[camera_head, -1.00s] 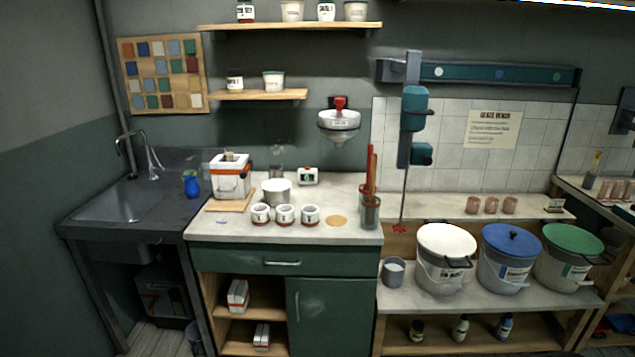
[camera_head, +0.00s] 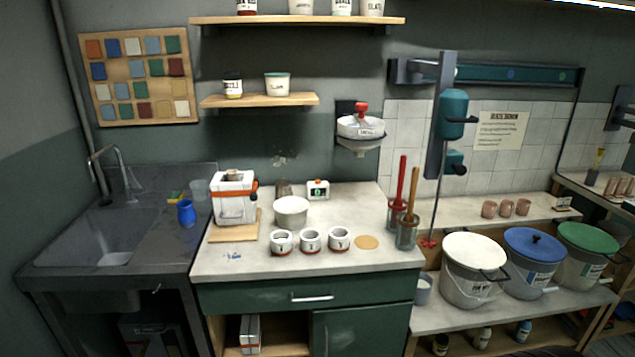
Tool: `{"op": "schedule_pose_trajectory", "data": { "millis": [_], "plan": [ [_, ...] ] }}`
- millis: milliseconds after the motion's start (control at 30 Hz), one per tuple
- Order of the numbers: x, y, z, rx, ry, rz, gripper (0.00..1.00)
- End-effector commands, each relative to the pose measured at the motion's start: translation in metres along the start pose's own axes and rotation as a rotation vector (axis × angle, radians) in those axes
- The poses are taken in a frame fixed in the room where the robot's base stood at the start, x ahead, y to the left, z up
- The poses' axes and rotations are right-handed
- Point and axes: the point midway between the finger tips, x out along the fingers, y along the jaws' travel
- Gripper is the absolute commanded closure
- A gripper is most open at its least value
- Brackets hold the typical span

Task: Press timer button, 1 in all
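The timer (camera_head: 318,190) is a small white box with a dark face showing a green mark and an orange-red button on top. It stands at the back of the white counter, near the wall, just right of a dark glass-like cup (camera_head: 283,188) and behind a white bowl (camera_head: 291,211). My gripper is not in view, and nothing touches the timer.
The counter (camera_head: 330,263) also holds a white-and-orange machine (camera_head: 235,198) on a board, several labelled jars (camera_head: 311,240) and tool holders (camera_head: 407,234). A funnel dispenser (camera_head: 361,128) hangs above. A sink (camera_head: 88,238) is left; lidded buckets (camera_head: 472,268) stand right.

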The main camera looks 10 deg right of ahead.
Motion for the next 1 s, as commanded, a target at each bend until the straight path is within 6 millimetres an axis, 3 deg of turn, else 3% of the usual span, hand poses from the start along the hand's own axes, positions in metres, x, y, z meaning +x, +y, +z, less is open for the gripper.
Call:
{"op": "schedule_pose_trajectory", "data": {
  "millis": [467,1000],
  "plan": [
    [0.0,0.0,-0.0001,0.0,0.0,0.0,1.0],
    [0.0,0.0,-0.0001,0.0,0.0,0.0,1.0]
  ]
}}
